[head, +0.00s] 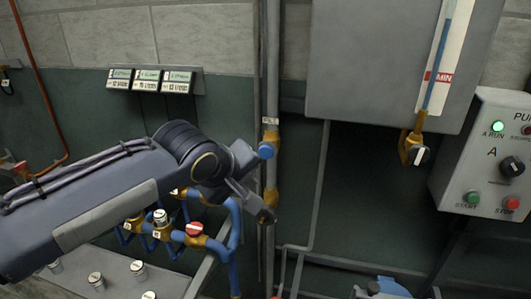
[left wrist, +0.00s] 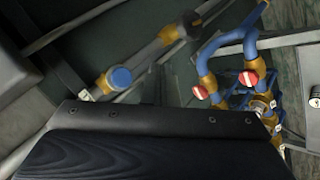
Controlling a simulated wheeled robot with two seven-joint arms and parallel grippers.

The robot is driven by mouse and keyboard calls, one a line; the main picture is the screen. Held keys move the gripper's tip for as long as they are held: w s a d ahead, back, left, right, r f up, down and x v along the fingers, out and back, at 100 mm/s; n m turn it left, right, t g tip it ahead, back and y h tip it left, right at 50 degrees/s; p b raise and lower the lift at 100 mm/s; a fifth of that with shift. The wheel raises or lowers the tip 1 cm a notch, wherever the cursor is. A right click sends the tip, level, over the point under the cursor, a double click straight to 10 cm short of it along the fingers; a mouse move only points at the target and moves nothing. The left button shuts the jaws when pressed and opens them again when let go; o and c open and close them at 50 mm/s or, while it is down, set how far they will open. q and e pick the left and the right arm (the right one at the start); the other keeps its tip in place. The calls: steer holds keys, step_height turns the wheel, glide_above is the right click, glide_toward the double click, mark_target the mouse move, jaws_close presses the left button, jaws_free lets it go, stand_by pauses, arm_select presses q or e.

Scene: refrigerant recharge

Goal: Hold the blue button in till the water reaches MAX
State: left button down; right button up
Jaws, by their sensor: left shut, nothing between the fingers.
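The blue button (head: 266,150) is a round cap on a brass fitting on the vertical grey pipe. It also shows in the left wrist view (left wrist: 120,77). The water gauge (head: 452,50) at the upper right has a blue column standing well above the red MIN mark (head: 440,77). No MAX mark is in the picture. My right gripper is out of view.
Blue pipes with red-capped valves (head: 194,229) lie below my left arm. A control box (head: 485,160) with a lit green lamp and a black knob is at the right. A grey tank (head: 370,60) hangs above. A brass valve (head: 413,145) sits under the gauge.

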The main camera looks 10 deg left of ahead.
mark_target(266, 157)
arm_select(q)
steer(key=w+p, duration=0.3)
steer(key=w, duration=0.5)
steer(key=shift+w+d, duration=0.15)
steer(key=shift+w, duration=0.25)
steer(key=shift+w, duration=0.15)
stand_by(1.6)
steer(key=shift+w, duration=0.25)
steer(key=shift+w, duration=0.55)
stand_by(4.2)
